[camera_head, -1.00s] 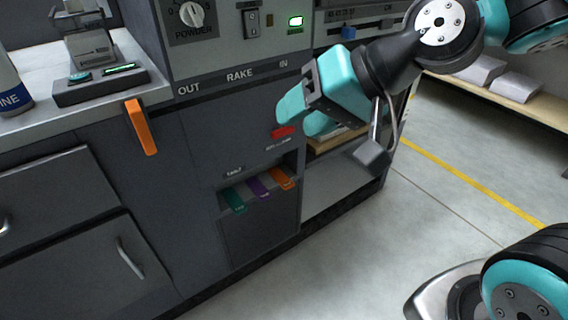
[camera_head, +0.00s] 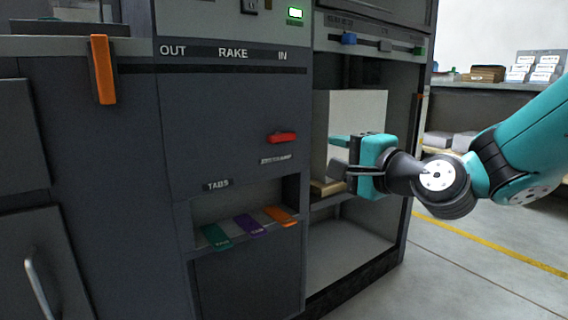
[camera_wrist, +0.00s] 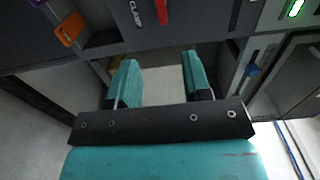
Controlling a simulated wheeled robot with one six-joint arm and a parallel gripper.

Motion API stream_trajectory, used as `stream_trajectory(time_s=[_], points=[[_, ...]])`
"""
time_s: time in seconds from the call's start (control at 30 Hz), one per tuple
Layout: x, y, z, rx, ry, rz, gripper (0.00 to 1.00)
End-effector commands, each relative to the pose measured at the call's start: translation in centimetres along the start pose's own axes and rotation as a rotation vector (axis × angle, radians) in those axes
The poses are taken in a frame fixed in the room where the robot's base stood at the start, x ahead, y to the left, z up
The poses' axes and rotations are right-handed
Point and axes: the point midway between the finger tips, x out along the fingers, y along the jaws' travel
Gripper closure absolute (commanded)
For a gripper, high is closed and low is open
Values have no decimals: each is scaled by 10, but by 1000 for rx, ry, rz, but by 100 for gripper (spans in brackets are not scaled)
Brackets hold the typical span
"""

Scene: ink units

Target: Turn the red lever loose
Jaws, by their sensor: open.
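The red lever (camera_head: 282,137) lies roughly level on the dark front panel, above a small label that ends in "CLAMP". It also shows in the wrist view (camera_wrist: 162,12) at the top edge, partly cut off. My gripper (camera_head: 338,155) is to the right of the lever and apart from it, in front of the open bay. In the wrist view my gripper (camera_wrist: 157,82) has its two teal fingers spread with nothing between them.
Green (camera_head: 217,236), purple (camera_head: 251,225) and orange (camera_head: 281,215) tabs sit in a recess below the lever. An orange handle (camera_head: 103,70) sticks out at the left. The open bay holds a pale panel (camera_head: 357,125). A shelf with boxes (camera_head: 533,68) stands at the far right.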

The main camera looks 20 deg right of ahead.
Motion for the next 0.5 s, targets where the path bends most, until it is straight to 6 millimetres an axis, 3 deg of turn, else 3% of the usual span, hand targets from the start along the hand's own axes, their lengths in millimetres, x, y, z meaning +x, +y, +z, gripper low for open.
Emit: stream_trajectory(time_s=[0.5], points=[[28, -6, -1, 10, 2, 1, 55]])
